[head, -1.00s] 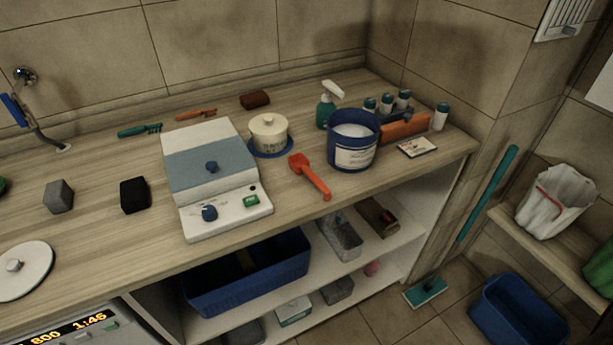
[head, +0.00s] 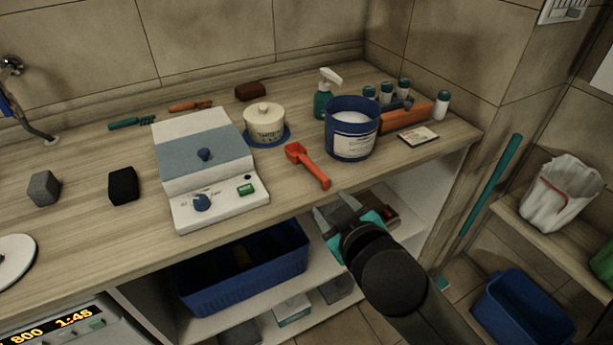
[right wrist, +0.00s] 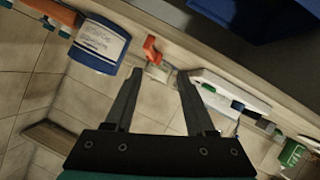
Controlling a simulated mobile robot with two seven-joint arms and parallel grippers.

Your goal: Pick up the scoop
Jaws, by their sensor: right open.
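The red-orange scoop (head: 309,167) lies on the wooden counter (head: 280,203) between the white device and the blue tub, its handle pointing to the front edge. In the right wrist view the scoop (right wrist: 152,50) shows beyond the fingertips, between them. My right gripper (head: 337,208) is open and empty in front of the counter edge, a little below and to the right of the scoop's handle end, apart from it. In the right wrist view the right gripper (right wrist: 156,75) has its two fingers spread. My left gripper is not in view.
A blue tub of white powder (head: 351,142) stands close right of the scoop. A white and blue device (head: 212,170) stands to its left, and a lidded cream pot (head: 264,127) behind. A shelf with a blue bin (head: 240,282) lies under the counter.

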